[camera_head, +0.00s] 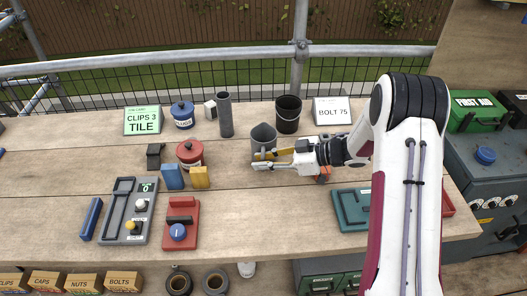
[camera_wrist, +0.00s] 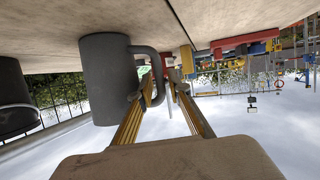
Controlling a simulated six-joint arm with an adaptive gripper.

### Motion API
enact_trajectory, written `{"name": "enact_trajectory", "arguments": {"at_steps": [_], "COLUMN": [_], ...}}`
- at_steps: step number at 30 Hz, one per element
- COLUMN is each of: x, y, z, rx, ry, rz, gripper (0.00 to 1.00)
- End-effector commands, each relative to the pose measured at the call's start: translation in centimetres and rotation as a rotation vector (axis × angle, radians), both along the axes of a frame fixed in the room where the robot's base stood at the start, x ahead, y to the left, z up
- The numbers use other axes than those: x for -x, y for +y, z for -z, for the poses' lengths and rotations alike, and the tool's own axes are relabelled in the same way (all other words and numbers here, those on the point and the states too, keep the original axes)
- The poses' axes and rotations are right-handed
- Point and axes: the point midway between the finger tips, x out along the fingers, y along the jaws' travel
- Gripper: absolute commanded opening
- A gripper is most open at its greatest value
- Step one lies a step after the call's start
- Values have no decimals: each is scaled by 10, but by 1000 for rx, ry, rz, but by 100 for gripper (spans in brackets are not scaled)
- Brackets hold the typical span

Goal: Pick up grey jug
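The grey jug (camera_head: 263,134) stands upright on the wooden table near the middle, in front of a black bucket. In the wrist view, which is upside down, the jug (camera_wrist: 104,82) fills the left side, with its handle (camera_wrist: 157,70) toward the fingers. My gripper (camera_head: 258,160) comes in from the right, low over the table, at the jug's near side. Its two yellow fingers (camera_wrist: 162,95) are apart, with a gap between them. One fingertip overlaps the handle in the wrist view; I cannot tell if they touch.
A black bucket (camera_head: 288,114) stands just behind the jug, and a grey tube (camera_head: 225,115) to its left. A red lidded pot (camera_head: 190,153), a blue block (camera_head: 172,177) and a yellow block (camera_head: 200,177) are further left. A teal tray (camera_head: 352,210) lies front right. The table in front of the jug is clear.

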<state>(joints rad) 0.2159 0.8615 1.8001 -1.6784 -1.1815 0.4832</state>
Motion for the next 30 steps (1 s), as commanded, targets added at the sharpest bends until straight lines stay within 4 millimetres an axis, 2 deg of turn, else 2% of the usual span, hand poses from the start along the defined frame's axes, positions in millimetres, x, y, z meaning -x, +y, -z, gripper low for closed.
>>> {"name": "enact_trajectory", "arguments": {"at_steps": [15, 18, 30], "x": [0, 0, 0], "y": [1, 1, 1], "z": [1, 1, 0], "rx": [0, 0, -1], "ry": [0, 0, -1], "rz": [-1, -1, 0], "gripper": [18, 0, 0]}}
